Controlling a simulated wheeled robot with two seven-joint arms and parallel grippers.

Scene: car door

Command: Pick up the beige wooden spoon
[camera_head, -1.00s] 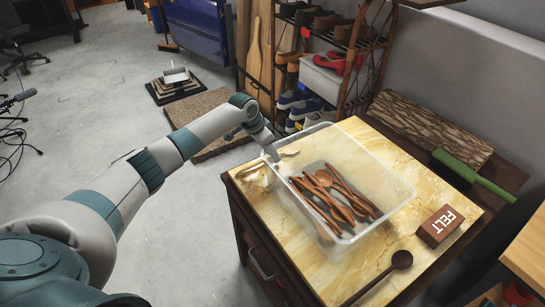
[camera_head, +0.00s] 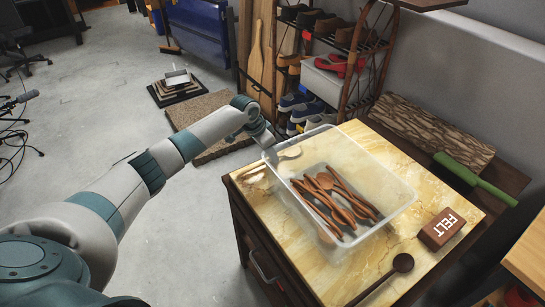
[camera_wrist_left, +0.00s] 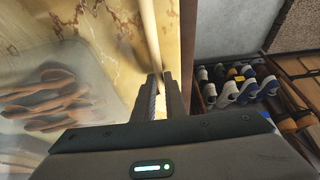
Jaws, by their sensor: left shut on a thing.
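The beige wooden spoon runs up from between my left fingers in the left wrist view (camera_wrist_left: 149,35). In the head view its pale parts show around my gripper, beside the left end of the clear bin (camera_head: 290,153). My left gripper (camera_head: 270,158), seen close in the left wrist view (camera_wrist_left: 164,80), is shut on the spoon low over the marble table top. The wrist hides part of the spoon, and I cannot tell whether it still touches the table. My right gripper is not in view.
A clear plastic bin (camera_head: 400,209) holds several reddish-brown spoons (camera_head: 335,200). A dark spoon (camera_head: 402,262) and a brown FELT block (camera_head: 440,230) lie to its right. A shoe rack (camera_head: 345,90) stands behind the table.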

